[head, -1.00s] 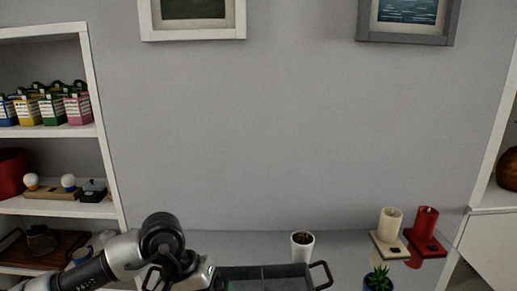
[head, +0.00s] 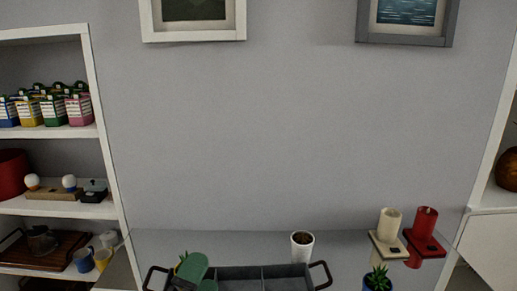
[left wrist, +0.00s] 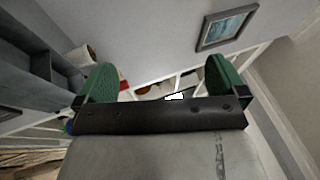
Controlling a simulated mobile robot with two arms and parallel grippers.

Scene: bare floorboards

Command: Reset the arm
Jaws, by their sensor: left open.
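My left gripper (left wrist: 163,82) shows in the left wrist view with its two green-padded fingers wide apart and nothing between them. In the head view, part of the left gripper (head: 190,268) shows as a green pad at the bottom edge, overlapping the left end of the grey tray (head: 238,272). The rest of the left arm is out of the head view. My right gripper is in neither view.
A blue-potted succulent (head: 378,280), a cream candle (head: 389,224) and a red candle (head: 425,224) are on the right. Shelves (head: 60,131) line the left side.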

